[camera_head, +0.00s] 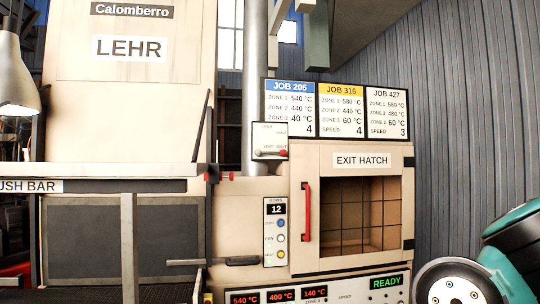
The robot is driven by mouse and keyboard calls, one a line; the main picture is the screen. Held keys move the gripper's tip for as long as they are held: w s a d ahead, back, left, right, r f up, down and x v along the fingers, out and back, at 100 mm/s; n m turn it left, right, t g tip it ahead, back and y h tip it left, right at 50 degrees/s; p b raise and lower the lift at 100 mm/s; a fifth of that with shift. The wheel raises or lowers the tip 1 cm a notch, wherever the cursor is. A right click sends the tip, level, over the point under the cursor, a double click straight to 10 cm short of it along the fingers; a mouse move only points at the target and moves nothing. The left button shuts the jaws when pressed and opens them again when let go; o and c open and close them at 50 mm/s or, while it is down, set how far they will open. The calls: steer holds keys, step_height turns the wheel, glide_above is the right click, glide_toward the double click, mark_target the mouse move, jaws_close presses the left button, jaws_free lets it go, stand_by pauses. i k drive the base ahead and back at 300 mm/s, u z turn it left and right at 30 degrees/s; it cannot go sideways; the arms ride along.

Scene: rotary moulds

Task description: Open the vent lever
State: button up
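The vent lever (271,153) is a small bar on a white plate (270,137) at the foot of the grey vertical pipe. The plate has "OPEN" near its top and small, hard-to-read lettering, probably "VENT SHUT", lower down. The lever lies about level along the plate's lower part, with its red knob (284,152) at the right end, beside the lower lettering. Teal and grey parts of my arm show at the lower right, well away from the lever. My gripper is not in view.
The grey pipe (255,80) rises behind the plate. Right of it are job boards (335,110) and the exit hatch with a red handle (307,212). Below are a button panel (275,232) and a grey bar (213,261) jutting left. A dark rod (202,125) leans at left.

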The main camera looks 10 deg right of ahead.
mark_target(282, 152)
steer(key=z, duration=0.35)
steer(key=i, duration=1.1)
steer(key=u, duration=0.55)
steer(key=i, duration=0.4)
steer(key=u, duration=0.35)
